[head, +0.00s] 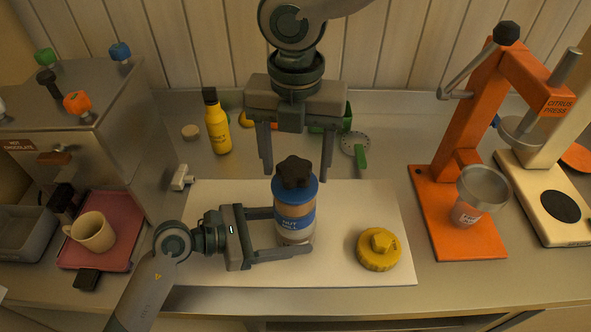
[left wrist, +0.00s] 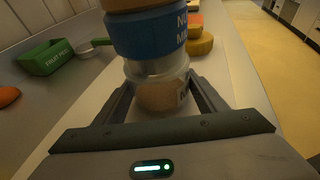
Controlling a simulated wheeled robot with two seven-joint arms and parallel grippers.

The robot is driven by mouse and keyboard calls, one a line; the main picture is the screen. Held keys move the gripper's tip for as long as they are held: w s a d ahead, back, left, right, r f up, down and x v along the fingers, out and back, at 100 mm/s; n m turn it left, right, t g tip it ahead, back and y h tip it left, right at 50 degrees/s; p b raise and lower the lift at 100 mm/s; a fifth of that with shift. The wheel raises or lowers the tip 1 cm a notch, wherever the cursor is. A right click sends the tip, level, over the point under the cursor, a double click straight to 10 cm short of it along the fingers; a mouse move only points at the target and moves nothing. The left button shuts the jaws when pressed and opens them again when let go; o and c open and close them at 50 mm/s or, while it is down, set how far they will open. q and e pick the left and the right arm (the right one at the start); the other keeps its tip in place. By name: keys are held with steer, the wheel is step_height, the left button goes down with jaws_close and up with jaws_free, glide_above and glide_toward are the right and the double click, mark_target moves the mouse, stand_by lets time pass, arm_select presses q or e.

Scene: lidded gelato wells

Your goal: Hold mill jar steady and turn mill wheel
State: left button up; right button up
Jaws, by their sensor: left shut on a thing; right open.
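The mill jar (head: 293,222) stands upright on the white board, with a clear body and a blue band reading "NUT MILL". It also fills the top middle of the left wrist view (left wrist: 158,92). The mill wheel (head: 294,173) is a dark lobed knob on top of the blue lid. My left gripper (head: 287,232) is shut on the jar's lower body from the left, with a finger on either side. My right gripper (head: 295,170) points down from above, open, its fingers spread to the left and right of the wheel. Whether it touches the wheel is unclear.
A yellow lid-like piece (head: 379,250) lies on the white board (head: 345,270) right of the jar. A yellow bottle (head: 217,128) stands behind left. The orange citrus press (head: 456,215) is at right, a mug (head: 92,232) at left. The board's front is clear.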

steer(key=shift+n, duration=0.5)
steer(key=shift+w+a, duration=0.1)
steer(key=shift+a, duration=0.05)
steer(key=shift+c, duration=0.4)
